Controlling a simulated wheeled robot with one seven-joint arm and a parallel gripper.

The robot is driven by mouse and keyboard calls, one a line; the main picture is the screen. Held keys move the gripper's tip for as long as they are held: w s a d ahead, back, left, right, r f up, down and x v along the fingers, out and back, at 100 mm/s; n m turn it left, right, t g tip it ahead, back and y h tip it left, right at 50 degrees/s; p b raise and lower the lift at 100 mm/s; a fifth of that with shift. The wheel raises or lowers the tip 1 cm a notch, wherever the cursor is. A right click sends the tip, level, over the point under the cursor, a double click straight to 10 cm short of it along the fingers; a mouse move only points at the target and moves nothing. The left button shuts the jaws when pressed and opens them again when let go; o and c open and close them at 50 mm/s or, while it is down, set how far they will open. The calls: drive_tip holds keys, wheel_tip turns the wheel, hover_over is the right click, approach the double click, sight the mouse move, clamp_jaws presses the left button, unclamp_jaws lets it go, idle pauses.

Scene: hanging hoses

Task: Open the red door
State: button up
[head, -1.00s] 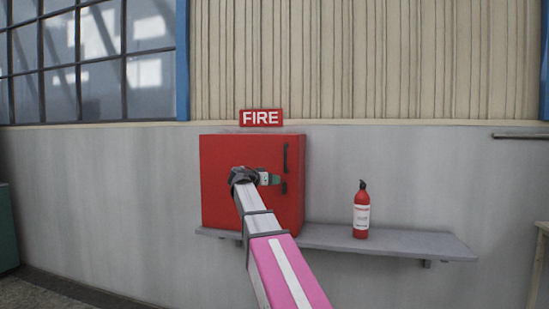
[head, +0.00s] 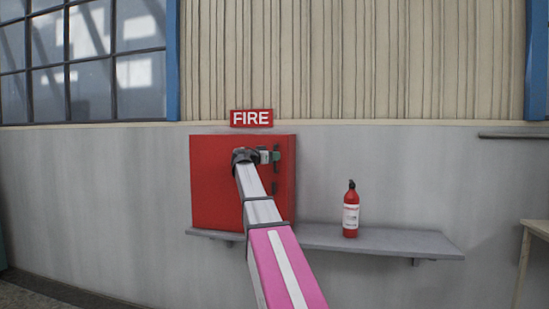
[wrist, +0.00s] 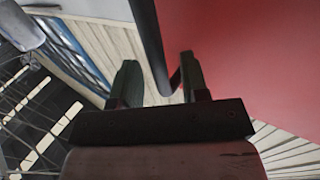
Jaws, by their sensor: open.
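The red door (head: 215,190) is on a red cabinet against the wall and looks shut. A black upright handle (head: 277,167) is near its right edge. A smaller dark piece sits just below the handle. My gripper (head: 272,155) is in front of the door at the handle's upper part and hides some of it. In the wrist view, my gripper (wrist: 160,80) is open, with its two dark fingers apart. The dark handle bar (wrist: 149,45) runs between the fingers in the picture; I cannot tell whether they touch it. The red door (wrist: 255,55) fills the upper right.
A red FIRE sign (head: 251,118) is above the cabinet. A grey shelf (head: 400,243) runs below it and to the right, bearing a red extinguisher (head: 351,212). A table edge (head: 535,228) is at far right. The wall left of the cabinet is clear.

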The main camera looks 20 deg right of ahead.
drive_tip(key=shift+x, duration=0.75)
clamp_jaws()
